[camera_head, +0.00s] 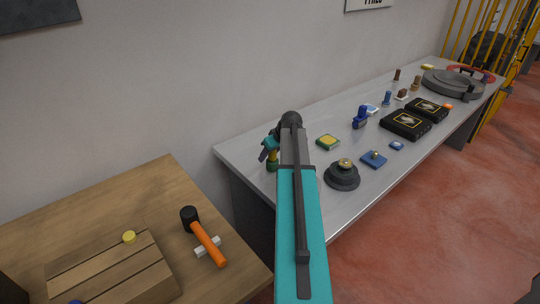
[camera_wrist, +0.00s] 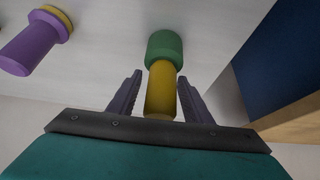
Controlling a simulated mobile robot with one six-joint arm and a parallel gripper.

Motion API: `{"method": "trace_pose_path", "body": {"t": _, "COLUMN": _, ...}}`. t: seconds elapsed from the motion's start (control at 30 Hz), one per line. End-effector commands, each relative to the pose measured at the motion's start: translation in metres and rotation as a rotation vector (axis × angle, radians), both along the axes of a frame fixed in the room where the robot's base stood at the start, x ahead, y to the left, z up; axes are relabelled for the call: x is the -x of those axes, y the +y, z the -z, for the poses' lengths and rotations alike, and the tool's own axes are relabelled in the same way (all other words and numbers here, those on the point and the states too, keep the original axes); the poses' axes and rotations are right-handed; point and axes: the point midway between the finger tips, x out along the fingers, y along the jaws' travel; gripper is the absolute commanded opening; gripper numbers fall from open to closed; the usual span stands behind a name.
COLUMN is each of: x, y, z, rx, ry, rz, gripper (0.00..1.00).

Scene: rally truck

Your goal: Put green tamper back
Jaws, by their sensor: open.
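The green tamper (camera_wrist: 165,47) shows in the wrist view as a green cylinder with a yellow cylindrical part below it in the picture. My gripper (camera_wrist: 159,84) is open, with one finger on each side of the yellow part; I see gaps beside it. In the head view the tamper (camera_head: 272,162) is small, at the grey table's near left end, partly hidden by my gripper (camera_head: 266,150) and arm. Whether its base touches the table is hard to tell.
A purple piece with a yellow ring (camera_wrist: 34,40) is close by at left in the wrist view. The grey table (camera_head: 255,143) holds a green-yellow block (camera_head: 328,142), a dark round piece (camera_head: 342,177) and black boxes (camera_head: 405,125). A hammer (camera_head: 207,240) lies on the wooden table.

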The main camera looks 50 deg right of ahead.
Motion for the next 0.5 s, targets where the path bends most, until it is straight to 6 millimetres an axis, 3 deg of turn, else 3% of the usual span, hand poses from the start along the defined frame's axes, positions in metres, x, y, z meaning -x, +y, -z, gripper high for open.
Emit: {"method": "trace_pose_path", "body": {"t": 0.5, "x": 0.032, "y": 0.0, "z": -0.05, "rx": 0.0, "ry": -0.001, "rz": 0.001, "gripper": 0.45}}
